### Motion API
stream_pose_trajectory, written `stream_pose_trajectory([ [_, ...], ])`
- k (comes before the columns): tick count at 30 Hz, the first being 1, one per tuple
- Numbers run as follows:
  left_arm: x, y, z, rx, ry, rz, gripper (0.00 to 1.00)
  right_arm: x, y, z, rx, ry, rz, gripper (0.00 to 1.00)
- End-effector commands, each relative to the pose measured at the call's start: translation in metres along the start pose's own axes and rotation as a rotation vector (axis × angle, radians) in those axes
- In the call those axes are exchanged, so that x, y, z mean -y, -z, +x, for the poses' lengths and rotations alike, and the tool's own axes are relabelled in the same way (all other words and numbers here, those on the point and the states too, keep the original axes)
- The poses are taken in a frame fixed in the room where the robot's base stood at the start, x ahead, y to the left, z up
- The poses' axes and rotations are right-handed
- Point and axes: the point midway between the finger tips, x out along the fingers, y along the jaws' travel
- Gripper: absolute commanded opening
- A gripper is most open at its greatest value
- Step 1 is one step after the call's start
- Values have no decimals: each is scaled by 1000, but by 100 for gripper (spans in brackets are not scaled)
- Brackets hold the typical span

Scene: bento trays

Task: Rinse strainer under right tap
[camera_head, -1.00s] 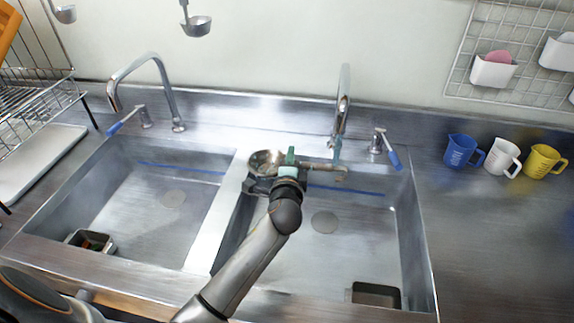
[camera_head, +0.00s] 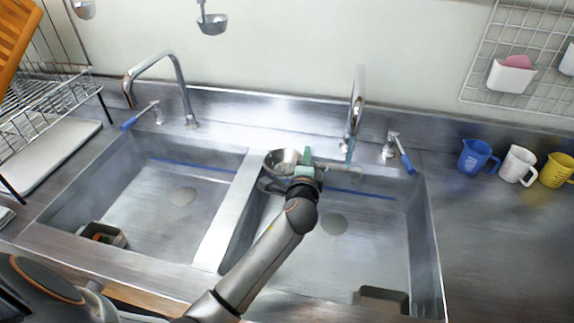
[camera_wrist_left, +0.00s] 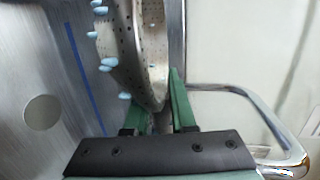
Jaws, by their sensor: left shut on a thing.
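My left gripper (camera_head: 304,172) is shut on the metal strainer (camera_head: 281,160) above the right sink basin, near the back of the divider. The strainer's perforated bowl also shows in the left wrist view (camera_wrist_left: 152,50), just beyond the green fingers (camera_wrist_left: 155,112). Light blue drops (camera_wrist_left: 106,65) lie along one side of the bowl. The right tap (camera_head: 358,95) stands behind the right basin, with its spout to the right of the bowl. A small bluish streak (camera_head: 349,156) shows below the spout. The right tap's blue lever (camera_head: 407,163) is beside it. My right gripper is not in view.
The left tap (camera_head: 178,85) stands behind the left basin (camera_head: 150,215). Small containers sit at the front of both basins. A wire rack (camera_head: 50,100) is at the left. Blue, white and yellow cups (camera_head: 518,166) stand on the right counter.

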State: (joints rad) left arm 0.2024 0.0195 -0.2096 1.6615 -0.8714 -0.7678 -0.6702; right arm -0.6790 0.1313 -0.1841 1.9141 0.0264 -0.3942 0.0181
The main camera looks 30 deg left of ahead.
Motion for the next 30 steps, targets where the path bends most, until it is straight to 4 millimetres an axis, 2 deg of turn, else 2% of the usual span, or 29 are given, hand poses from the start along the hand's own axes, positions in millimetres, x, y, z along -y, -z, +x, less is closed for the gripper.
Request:
stream_pose_trajectory([
  [11, 0, 4, -3, 0, 1, 0, 0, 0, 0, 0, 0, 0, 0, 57],
  [30, -9, -12, -49, 0, 0, 0, 0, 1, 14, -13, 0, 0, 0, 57],
])
